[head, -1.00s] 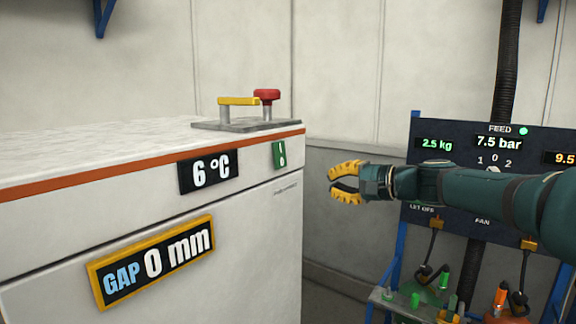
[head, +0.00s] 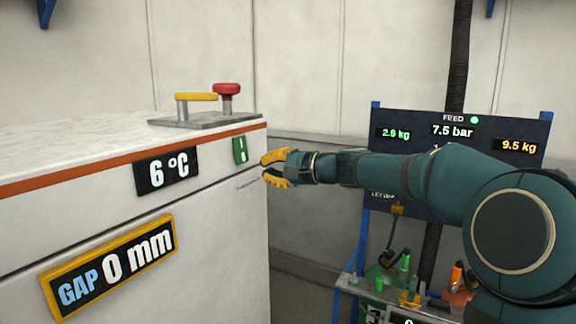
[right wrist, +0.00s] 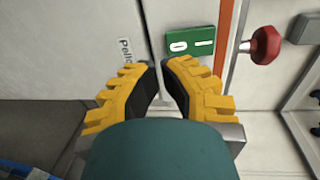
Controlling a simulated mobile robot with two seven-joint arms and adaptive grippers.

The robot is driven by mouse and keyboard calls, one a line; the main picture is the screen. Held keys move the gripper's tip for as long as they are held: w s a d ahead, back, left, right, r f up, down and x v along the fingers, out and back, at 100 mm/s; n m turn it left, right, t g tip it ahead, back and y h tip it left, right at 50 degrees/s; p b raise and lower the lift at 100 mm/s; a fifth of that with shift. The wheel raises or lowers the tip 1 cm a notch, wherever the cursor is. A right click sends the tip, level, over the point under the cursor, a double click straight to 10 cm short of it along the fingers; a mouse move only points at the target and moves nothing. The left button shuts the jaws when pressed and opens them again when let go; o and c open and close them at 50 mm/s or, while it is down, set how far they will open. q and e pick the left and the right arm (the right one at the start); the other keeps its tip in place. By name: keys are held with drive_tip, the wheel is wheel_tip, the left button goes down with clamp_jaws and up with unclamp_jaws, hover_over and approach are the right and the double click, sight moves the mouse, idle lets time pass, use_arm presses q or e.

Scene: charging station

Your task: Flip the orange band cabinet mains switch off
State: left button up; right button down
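The white cabinet (head: 215,215) with the orange band (head: 100,167) fills the left of the head view. Its green mains switch (head: 240,150), marked I and 0, is on the front face just below the band, near the right edge. It also shows in the right wrist view (right wrist: 190,44), beyond my fingertips. My right gripper (head: 265,168) has yellow fingers with a gap between them and nothing in it. In the right wrist view the open fingertips (right wrist: 160,68) lie just short of the switch, apart from it as far as I can tell. My left gripper is not in view.
A red mushroom button (head: 227,89) and a yellow-handled lever (head: 196,97) stand on the cabinet top. A dark feed panel (head: 400,118) stands at the right behind my arm.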

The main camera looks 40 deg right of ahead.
sight(237, 167)
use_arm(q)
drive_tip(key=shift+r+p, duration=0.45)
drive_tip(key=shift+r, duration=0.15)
use_arm(e)
drive_tip(key=x, duration=0.6)
drive_tip(key=shift+s, duration=0.1)
